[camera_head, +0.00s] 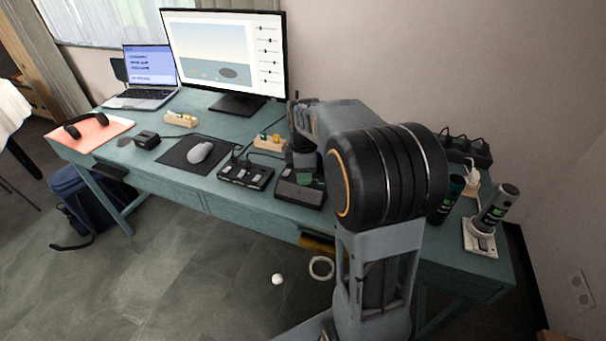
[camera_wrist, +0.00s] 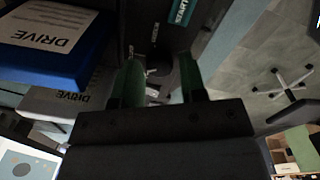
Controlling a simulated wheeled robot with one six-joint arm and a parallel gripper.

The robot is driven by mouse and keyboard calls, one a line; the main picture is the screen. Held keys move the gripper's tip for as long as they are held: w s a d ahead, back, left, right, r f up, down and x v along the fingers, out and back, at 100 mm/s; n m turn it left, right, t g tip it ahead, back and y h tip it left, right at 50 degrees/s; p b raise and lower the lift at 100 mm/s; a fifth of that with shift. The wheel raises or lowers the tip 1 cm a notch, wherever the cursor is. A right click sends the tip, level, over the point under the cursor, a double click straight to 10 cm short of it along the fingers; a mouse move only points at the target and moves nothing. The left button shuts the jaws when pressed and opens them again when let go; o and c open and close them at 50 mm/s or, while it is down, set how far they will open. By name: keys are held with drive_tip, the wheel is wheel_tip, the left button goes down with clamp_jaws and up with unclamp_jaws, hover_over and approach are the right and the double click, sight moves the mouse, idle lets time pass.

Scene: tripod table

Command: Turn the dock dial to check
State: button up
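A black box (camera_head: 299,192), which looks like the dock, sits at the desk's front edge, below my arm. My gripper (camera_head: 304,177) points down over it, and my arm hides part of the box. In the wrist view my gripper's two green-tinted fingers (camera_wrist: 160,82) stand apart over a dark surface. A small dark rounded part (camera_wrist: 153,70), possibly the dial, shows between and beyond the fingertips; no grip on it is visible. A teal label with white letters (camera_wrist: 182,12) lies on the dark surface. The dial's setting is not readable.
A blue block marked DRIVE (camera_wrist: 50,45) and a grey one (camera_wrist: 65,103) are close beside the fingers. A black slotted box (camera_head: 245,173) and mouse mat (camera_head: 180,163) lie left on the teal desk (camera_head: 180,190). A dark cup (camera_head: 447,197) and grey cylinder (camera_head: 497,205) stand right.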

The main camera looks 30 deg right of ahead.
drive_tip(key=shift+f, duration=0.15)
drive_tip(key=c, duration=0.6)
drive_tip(key=shift+m+p, duration=0.4)
drive_tip(key=shift+m, duration=0.4)
drive_tip(key=shift+c, duration=0.2)
drive_tip(key=o, duration=0.6)
drive_tip(key=shift+o, duration=0.2)
wheel_tip(320, 180, up, 14)
drive_tip(key=p, duration=0.3)
drive_tip(key=shift+s+a, duration=0.2)
drive_tip(key=shift+s, duration=0.1)
